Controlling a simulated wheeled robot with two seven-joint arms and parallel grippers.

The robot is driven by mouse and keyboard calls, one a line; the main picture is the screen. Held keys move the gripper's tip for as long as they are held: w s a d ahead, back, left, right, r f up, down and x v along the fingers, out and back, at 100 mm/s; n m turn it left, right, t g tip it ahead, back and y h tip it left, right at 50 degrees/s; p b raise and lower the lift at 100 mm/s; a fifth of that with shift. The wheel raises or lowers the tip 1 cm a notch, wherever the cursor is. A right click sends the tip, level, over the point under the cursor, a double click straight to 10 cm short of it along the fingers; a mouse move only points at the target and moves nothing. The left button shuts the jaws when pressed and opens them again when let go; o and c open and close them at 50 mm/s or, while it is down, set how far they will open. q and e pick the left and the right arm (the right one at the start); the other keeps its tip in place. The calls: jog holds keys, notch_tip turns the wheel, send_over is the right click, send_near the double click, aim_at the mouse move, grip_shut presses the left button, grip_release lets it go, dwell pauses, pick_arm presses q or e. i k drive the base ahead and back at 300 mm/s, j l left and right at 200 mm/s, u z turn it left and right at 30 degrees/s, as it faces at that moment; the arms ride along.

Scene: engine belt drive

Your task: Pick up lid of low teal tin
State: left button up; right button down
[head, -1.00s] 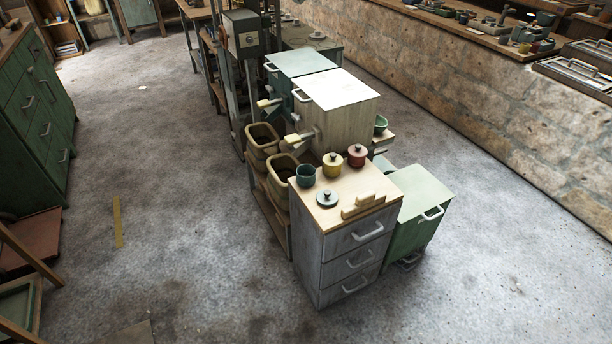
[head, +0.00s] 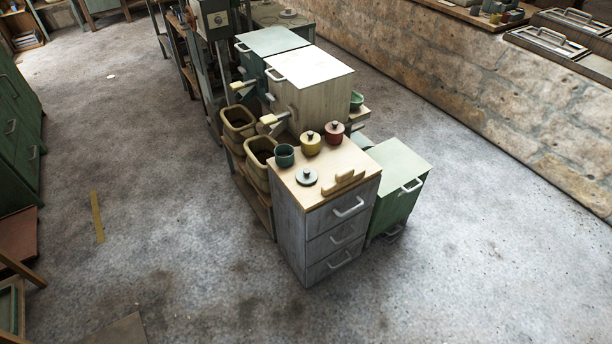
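A small open teal tin (head: 284,155) stands upright on the wooden top of a grey drawer cabinet (head: 316,169). Its likely lid, a flat teal disc with a small dark knob (head: 306,177), lies on the cabinet top just in front of it, apart from the tin. A yellow lidded tin (head: 310,143) and a red lidded tin (head: 334,133) stand to the right of the teal tin. Neither of my grippers is in view.
A wooden block piece (head: 344,181) lies at the cabinet top's front right. A green cabinet (head: 403,170) adjoins on the right, and tan bins (head: 260,152) stand on the left. The concrete floor (head: 170,220) in front and to the left is largely clear.

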aim_at(306, 176)
jog(key=i+l+u, duration=0.2)
jog(key=i+l, duration=0.15)
jog(key=i+l+u, duration=0.2)
jog(key=l, duration=0.3)
jog(key=i, duration=0.1)
